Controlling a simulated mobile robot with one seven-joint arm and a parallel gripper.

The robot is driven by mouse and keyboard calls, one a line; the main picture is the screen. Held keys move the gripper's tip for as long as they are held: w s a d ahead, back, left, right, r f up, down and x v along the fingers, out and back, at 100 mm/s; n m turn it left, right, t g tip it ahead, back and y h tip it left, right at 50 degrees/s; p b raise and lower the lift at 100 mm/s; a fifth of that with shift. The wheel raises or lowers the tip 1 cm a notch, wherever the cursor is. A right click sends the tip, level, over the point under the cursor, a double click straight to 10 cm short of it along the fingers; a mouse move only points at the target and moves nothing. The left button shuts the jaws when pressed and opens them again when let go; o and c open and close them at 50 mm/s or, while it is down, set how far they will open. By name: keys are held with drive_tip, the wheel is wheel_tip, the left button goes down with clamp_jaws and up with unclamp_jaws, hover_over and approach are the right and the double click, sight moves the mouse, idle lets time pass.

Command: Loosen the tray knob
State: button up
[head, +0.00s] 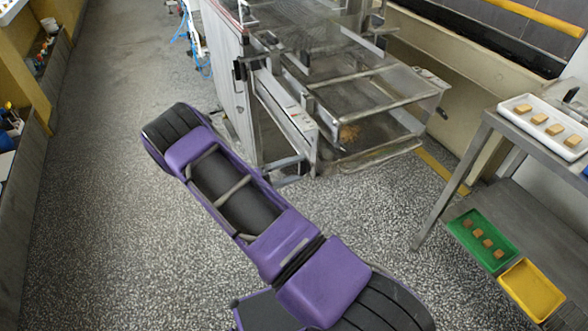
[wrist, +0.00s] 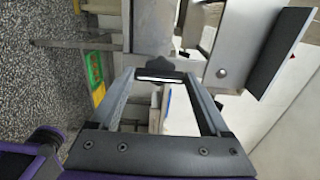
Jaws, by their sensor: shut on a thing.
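The tray knob (wrist: 158,66) is a black, lobed handle in the middle of the wrist view. My gripper (wrist: 161,77) has its two grey fingers reaching to either side of it, and they are closed on the knob. A pale strip shows along the knob's near edge. Grey metal parts of the machine stand right behind the knob. In the head view the gripper and the knob cannot be made out; my purple arm covers part of the floor in front of the enrober machine (head: 287,110).
The machine's wire mesh and tray frame (head: 375,95) jut out to the right. A steel table (head: 478,150) at the right carries a white tray (head: 517,118) of small brown blocks. Below are a green tray (head: 466,236) and a yellow tray (head: 531,290). The speckled floor at left is clear.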

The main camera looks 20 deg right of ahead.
idle(0.4)
drive_tip(key=o, duration=1.2)
drive_tip(key=a, duration=1.1)
drive_tip(key=a+b, duration=0.1)
drive_tip(key=a, duration=0.5)
drive_tip(key=shift+s+a, duration=0.25)
drive_tip(key=shift+s, duration=0.1)
